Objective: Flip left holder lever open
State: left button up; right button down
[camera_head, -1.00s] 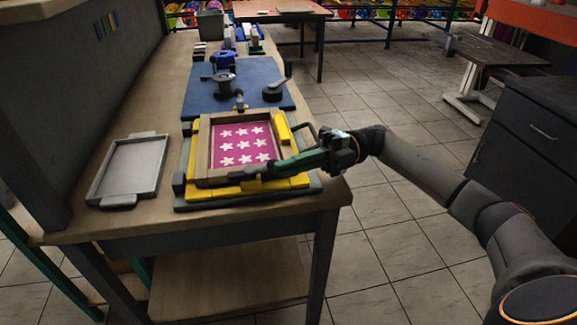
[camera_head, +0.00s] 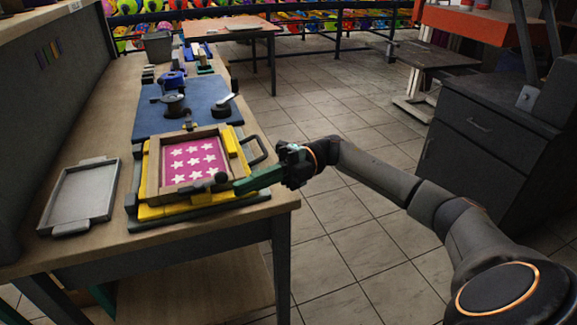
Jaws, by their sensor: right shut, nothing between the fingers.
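The printing frame (camera_head: 154,175) has a wooden rim around a magenta screen (camera_head: 192,160) with white stars. It sits on a yellow and dark base (camera_head: 150,213) at the table's front. A dark knobbed lever part (camera_head: 221,178) shows at the frame's near right corner; I cannot tell whether it is the left holder lever or how far open it is. My right gripper (camera_head: 238,187) comes in from the right with green fingers shut and empty. Its tips are close beside the knob; contact is unclear. A black loop handle (camera_head: 257,150) stands just beyond the gripper. My left gripper is out of view.
A grey tray (camera_head: 78,195) lies left of the frame. A blue mat (camera_head: 190,112) behind it carries a dark spool (camera_head: 174,104) and a levered round part (camera_head: 221,108). The floor right of the table is open, with a dark cabinet (camera_head: 482,130) beyond.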

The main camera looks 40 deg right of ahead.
jog(key=d, duration=0.2)
jog(key=w+d+b, duration=0.1)
jog(key=d, duration=0.2)
jog(key=w+d, duration=0.1)
jog(key=d, duration=0.2)
jog(key=shift+w+d+f, duration=0.2)
jog(key=shift+f, duration=0.2)
jog(key=shift+d, duration=0.4)
jog(key=shift+d, duration=0.15)
